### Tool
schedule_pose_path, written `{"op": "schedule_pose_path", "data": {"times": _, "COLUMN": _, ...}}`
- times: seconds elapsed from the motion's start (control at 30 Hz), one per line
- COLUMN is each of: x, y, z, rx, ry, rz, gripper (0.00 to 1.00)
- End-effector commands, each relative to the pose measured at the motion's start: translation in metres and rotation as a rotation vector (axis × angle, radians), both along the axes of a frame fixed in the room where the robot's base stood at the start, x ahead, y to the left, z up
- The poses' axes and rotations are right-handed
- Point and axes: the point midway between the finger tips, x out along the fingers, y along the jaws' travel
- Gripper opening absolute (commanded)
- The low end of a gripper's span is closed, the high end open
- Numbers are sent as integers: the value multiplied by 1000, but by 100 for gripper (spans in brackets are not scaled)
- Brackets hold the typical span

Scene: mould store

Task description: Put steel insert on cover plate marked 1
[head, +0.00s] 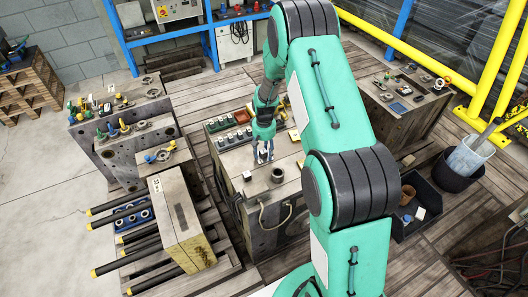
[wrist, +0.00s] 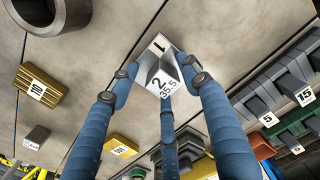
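My gripper (wrist: 165,75) has three blue fingers closed around a small grey notched block, the steel insert (wrist: 152,65). Its white labels read "1" and "2 35.5". The fingertips sit at the block's sides; whether its underside touches the worktop is hidden. In the head view my gripper (head: 263,154) is low over the middle worktop. Two yellow plates with white labels, one larger (wrist: 38,92) and one smaller (wrist: 119,145), lie left of the gripper in the wrist view. Their markings are hard to read, and I cannot tell which cover plate is marked 1.
A steel ring (wrist: 52,15) lies on the worktop; it also shows in the head view (head: 277,175). Bins labelled 5 and 15 (wrist: 302,97) line one side. A small grey block (wrist: 37,137) lies near the yellow plates. Bare worktop separates these things.

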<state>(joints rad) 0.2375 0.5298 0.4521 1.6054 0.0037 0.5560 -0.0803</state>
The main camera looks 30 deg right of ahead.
Motion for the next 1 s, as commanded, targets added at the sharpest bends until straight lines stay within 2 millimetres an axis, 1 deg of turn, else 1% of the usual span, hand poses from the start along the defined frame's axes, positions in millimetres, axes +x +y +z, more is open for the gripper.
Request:
{"op": "schedule_pose_path", "data": {"times": 0.3, "x": 0, "y": 0, "z": 1, "rx": 0, "ry": 0, "rz": 0, "gripper": 49}}
{"op": "schedule_pose_path", "data": {"times": 0.47, "x": 1, "y": 0, "z": 8, "rx": 0, "ry": -2, "rz": 0, "gripper": 49}}
{"op": "schedule_pose_path", "data": {"times": 0.67, "x": 0, "y": 0, "z": 30, "rx": 0, "ry": -1, "rz": 0, "gripper": 49}}
{"op": "schedule_pose_path", "data": {"times": 1.0, "x": 0, "y": 0, "z": 86, "rx": 0, "ry": -1, "rz": 0, "gripper": 49}}
